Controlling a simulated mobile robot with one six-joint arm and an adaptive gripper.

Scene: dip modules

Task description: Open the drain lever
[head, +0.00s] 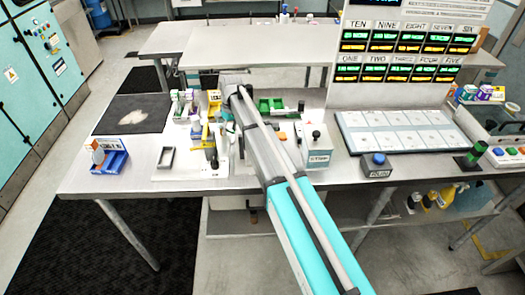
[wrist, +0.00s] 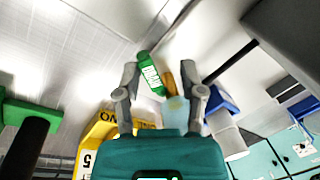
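A small green tag or handle with white lettering (wrist: 150,73), which may be the drain lever, shows in the wrist view; its lettering is too blurred to read surely. It lies between the two fingers of my gripper (wrist: 163,86), nearer the left finger. The fingers are spread apart, and I see no clear grip on it. An orange-brown piece and a pale translucent piece (wrist: 176,108) also show between the fingers. In the head view my arm reaches over the table to the station at its middle left; the gripper's fingers and the lever cannot be made out there.
A yellow lettered block (wrist: 98,140) and a green part (wrist: 30,112) stand close left of my gripper in the wrist view. A blue part (wrist: 220,98) is close right.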

